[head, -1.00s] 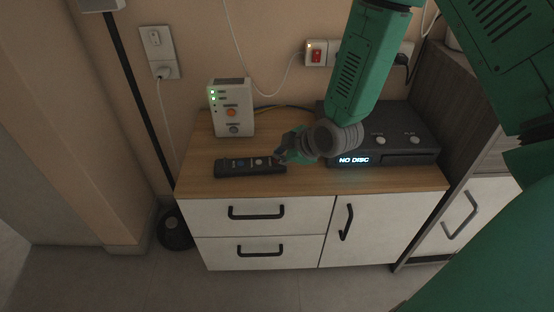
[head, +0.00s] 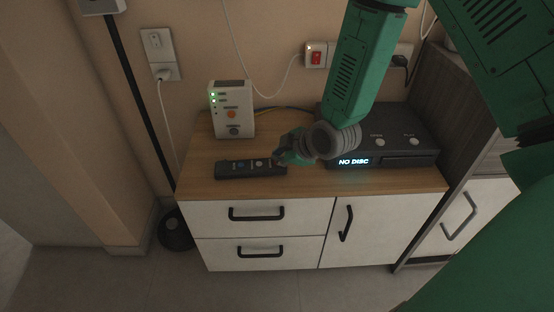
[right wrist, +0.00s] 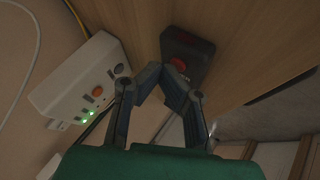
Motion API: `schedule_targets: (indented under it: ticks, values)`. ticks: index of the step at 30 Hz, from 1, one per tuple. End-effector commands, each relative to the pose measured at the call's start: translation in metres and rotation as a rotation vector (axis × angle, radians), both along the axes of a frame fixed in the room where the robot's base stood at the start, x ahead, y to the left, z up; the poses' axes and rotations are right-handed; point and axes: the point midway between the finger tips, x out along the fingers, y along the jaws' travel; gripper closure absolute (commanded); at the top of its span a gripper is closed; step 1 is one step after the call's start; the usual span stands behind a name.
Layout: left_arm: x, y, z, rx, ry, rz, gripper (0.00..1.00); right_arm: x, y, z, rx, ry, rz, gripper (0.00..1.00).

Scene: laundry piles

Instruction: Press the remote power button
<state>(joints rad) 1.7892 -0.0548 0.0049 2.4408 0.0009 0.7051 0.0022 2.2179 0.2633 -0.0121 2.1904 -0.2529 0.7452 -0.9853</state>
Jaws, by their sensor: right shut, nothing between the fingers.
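A black remote (head: 232,170) lies flat on the wooden cabinet top, with small coloured buttons along it. In the right wrist view the remote (right wrist: 196,50) shows a red button near its close end. My right gripper (head: 280,160) is at the right end of the remote in the head view and hides part of that end. In the right wrist view the right gripper (right wrist: 167,70) has its fingertips together beside the red button, with nothing between them. I cannot tell whether they touch it. My left gripper is not in view.
A white box (head: 232,108) with green lights and an orange button stands behind the remote. A black disc player (head: 408,145) showing "NO DISC" is to the right, partly behind my right arm. The wooden cabinet top (head: 200,150) is bare left of the remote.

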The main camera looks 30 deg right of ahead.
Motion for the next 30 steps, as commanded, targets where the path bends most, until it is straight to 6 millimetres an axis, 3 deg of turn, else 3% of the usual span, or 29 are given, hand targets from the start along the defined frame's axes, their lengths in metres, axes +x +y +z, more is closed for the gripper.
schedule_targets:
  ticks: [3,16,30]
  values:
    - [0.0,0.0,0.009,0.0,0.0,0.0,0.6,0.0,0.002,0.008,-0.001,0.0,0.001,1.0]
    - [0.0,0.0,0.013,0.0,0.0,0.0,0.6,0.0,0.002,0.012,0.002,0.0,-0.001,1.0]
    - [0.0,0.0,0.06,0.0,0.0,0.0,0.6,0.0,0.002,0.059,0.002,-0.001,0.0,1.0]
